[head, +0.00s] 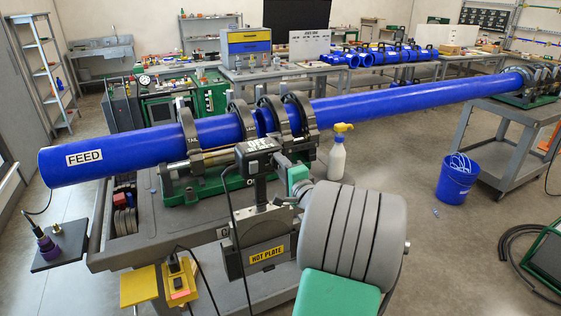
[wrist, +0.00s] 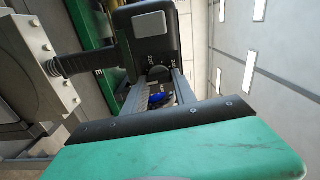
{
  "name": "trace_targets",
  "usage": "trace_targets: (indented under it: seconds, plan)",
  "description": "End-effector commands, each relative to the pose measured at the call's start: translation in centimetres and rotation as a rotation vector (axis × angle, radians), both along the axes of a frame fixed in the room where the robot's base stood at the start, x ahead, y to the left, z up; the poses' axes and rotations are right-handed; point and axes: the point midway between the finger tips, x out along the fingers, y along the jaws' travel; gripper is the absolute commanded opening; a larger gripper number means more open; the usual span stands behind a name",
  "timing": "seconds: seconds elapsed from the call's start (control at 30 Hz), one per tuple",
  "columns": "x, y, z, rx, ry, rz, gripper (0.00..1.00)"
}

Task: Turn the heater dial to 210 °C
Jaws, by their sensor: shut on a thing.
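The heater's black control box (head: 257,147) stands upright on a handle above the grey plate labelled HOT PLATE (head: 268,254). In the wrist view the box's face (wrist: 149,32) fills the top middle. A dark round dial (wrist: 157,71) sits low on that face, with small white marks around it too small to read for sure. My gripper (wrist: 160,77) has its two fingers on either side of the dial and is shut on it. In the head view my gripper (head: 281,161) reaches the right side of the box; the dial is hidden there.
A long blue pipe labelled FEED (head: 84,157) lies in the clamp rings (head: 246,130) just behind the box. A spray bottle (head: 338,155) stands behind my arm. A blue bucket (head: 457,178) is on the floor at right. A yellow box (head: 178,282) stands front left.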

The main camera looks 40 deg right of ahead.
Motion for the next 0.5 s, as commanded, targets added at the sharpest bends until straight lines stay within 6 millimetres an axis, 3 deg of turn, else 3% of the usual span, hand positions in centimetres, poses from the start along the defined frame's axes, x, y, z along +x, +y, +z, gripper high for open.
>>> trace_targets:
  seconds: [0.5]
  plan:
    - [0.02,0.05,0.10,0.419,-0.121,0.001,0.00]
